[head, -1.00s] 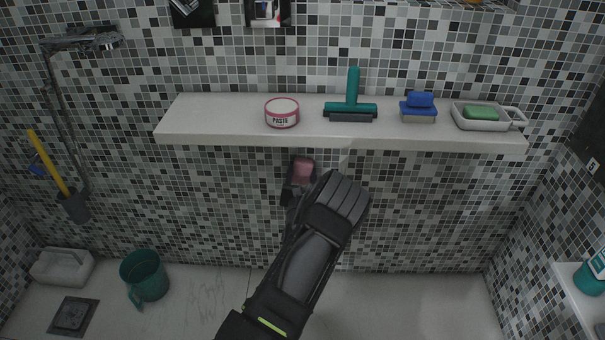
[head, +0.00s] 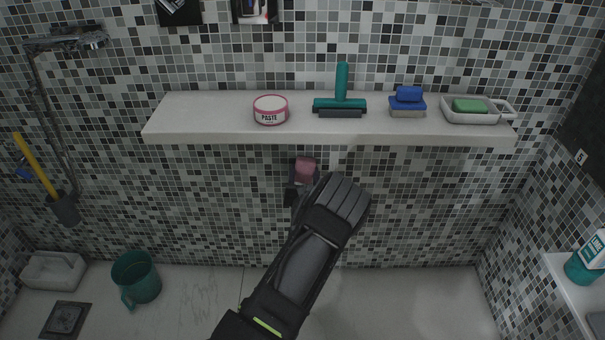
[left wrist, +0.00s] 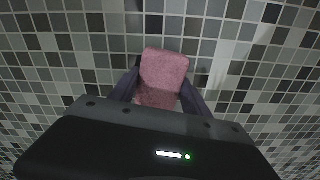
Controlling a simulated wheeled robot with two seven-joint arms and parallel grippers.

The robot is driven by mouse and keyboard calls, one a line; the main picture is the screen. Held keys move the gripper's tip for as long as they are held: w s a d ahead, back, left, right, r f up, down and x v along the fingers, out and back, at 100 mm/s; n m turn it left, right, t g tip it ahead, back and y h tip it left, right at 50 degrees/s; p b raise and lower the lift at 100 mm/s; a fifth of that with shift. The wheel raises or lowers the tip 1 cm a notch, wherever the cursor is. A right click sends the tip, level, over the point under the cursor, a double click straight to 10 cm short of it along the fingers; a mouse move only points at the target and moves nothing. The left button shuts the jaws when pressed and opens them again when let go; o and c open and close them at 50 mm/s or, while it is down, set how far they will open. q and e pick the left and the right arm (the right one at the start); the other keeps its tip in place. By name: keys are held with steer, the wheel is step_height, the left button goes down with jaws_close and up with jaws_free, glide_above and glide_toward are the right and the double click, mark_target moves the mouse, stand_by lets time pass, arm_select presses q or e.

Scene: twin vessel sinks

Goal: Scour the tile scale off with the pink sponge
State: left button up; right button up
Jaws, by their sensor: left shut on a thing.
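The pink sponge (head: 305,169) is against or very near the tiled wall below the shelf. In the left wrist view the sponge (left wrist: 164,72) sits between the two dark fingers. My left gripper (head: 301,187) is shut on it, and my forearm hides part of the wall below. Whether the sponge touches the tiles I cannot tell. I cannot clearly make out scale on the grey, white and black mosaic tiles (head: 420,190). My right gripper is not in view.
A white shelf (head: 210,128) juts out just above the sponge. It bears a paste tub (head: 270,110), a teal squeegee (head: 340,104), a blue sponge or brush (head: 407,103) and a soap dish (head: 484,118). A teal mug (head: 136,279) stands on the floor at left.

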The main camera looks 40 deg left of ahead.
arm_select(q)
steer(key=shift+w+d+f+b, duration=0.15)
steer(key=shift+w+d+b, duration=0.05)
steer(key=shift+w+d, duration=0.3)
steer(key=shift+w+d+f+b, duration=0.2)
steer(key=shift+w+d, duration=0.2)
steer(key=shift+d, duration=0.2)
steer(key=shift+w+d, duration=0.25)
steer(key=shift+d, duration=0.05)
steer(key=d, duration=0.1)
steer(key=w+d, duration=0.1)
steer(key=w+d+b, duration=0.1)
steer(key=shift+f, duration=0.3)
